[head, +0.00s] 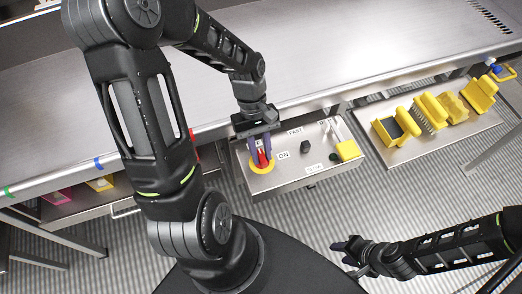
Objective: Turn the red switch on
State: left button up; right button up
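A metal control box (280,181) is fixed at the front of the steel table. Its red switch (261,160) sits in a round yellow base (257,169) at the box's left end, next to a label reading "ON". My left gripper (260,153) is right at the red switch, with its purple-grey fingers on both sides of it. The fingers partly hide the switch, and I cannot tell whether they grip it. My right gripper (349,256) is low at the right, over the floor and away from the box. Its finger gap is too small to judge.
The box also has a black knob (305,147), a yellow block (347,150) and "FAST" and "SLOW" labels. A tray at the right (411,148) holds several yellow brushes and tools. The long steel table top (380,50) is bare.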

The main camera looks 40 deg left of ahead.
pick_arm(q)
grip_shut()
jog(key=shift+m, duration=0.4)
jog(key=m+g+y, duration=0.1)
jog(key=m, duration=0.2)
jog(key=shift+w+d, duration=0.1)
jog(key=m, duration=0.2)
jog(key=m+y+b, duration=0.1)
jog(key=m, duration=0.1)
jog(key=shift+d+g+y, duration=0.1)
jog(key=shift+g+y, duration=0.2)
jog(key=shift+g, duration=0.1)
jog(key=m+y, duration=0.2)
jog(key=m, duration=0.3)
jog(key=shift+d+m+b, duration=0.15)
jog(key=shift+m+b, duration=0.15)
jog(key=m+y, duration=0.1)
jog(key=m, duration=0.3)
jog(key=shift+d+m+t+y+b, duration=0.1)
jog(key=shift+m+t+y+b, duration=0.2)
jog(key=shift+t+y, duration=0.1)
jog(key=shift+o, duration=2)
grip_release()
